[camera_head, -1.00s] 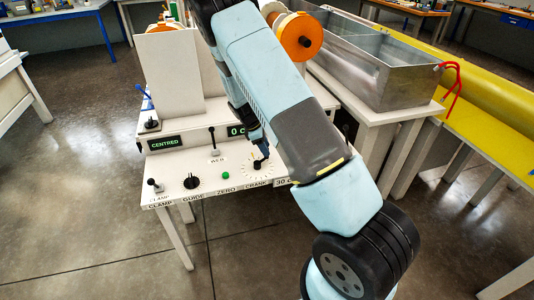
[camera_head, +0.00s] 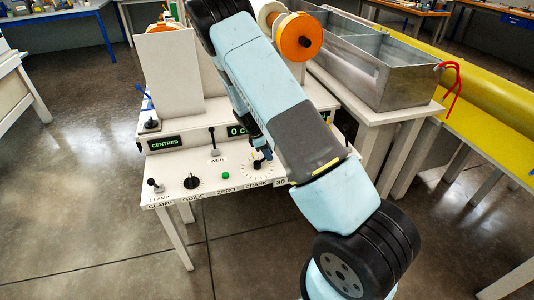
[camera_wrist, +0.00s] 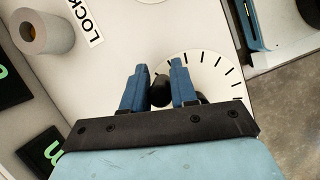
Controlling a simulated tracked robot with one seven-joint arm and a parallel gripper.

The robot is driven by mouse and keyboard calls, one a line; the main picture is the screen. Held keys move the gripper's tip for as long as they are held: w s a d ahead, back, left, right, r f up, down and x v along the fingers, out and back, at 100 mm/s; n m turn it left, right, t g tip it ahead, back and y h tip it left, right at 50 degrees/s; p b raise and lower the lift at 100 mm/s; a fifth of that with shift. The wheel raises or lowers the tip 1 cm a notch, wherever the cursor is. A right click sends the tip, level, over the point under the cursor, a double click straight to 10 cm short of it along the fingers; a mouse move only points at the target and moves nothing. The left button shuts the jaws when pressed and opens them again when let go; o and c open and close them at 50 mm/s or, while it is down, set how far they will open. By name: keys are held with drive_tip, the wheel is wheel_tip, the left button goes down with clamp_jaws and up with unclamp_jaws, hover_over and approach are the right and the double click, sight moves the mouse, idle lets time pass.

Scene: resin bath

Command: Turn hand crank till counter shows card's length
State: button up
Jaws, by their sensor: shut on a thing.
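The hand crank is at the front right of the white panel, above the CRANK label. Its black knob (camera_wrist: 160,91) sits between the blue fingers of my gripper (camera_wrist: 159,80) in the wrist view, and the gripper is shut on it. In the head view my gripper (camera_head: 264,153) is over the crank's white tick-marked dial (camera_head: 255,174). The dial (camera_wrist: 213,72) also shows in the wrist view. The counter (camera_head: 236,131) reads 0 with a unit partly hidden by my arm. The card (camera_head: 280,182) at the front edge shows 30; the rest is covered.
A CENTRED display (camera_head: 165,143), a WEB lever (camera_head: 213,143), a green ZERO button (camera_head: 225,175), a black GUIDE knob (camera_head: 192,181) and a CLAMP lever (camera_head: 153,186) are on the panel. A metal bath (camera_head: 372,70) stands behind right. Open floor lies in front.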

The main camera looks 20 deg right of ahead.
drive_tip(key=shift+c, duration=1.4)
drive_tip(key=shift+a, duration=0.2)
clamp_jaws()
drive_tip(key=shift+d, duration=0.15)
drive_tip(key=shift+s+d, duration=0.1)
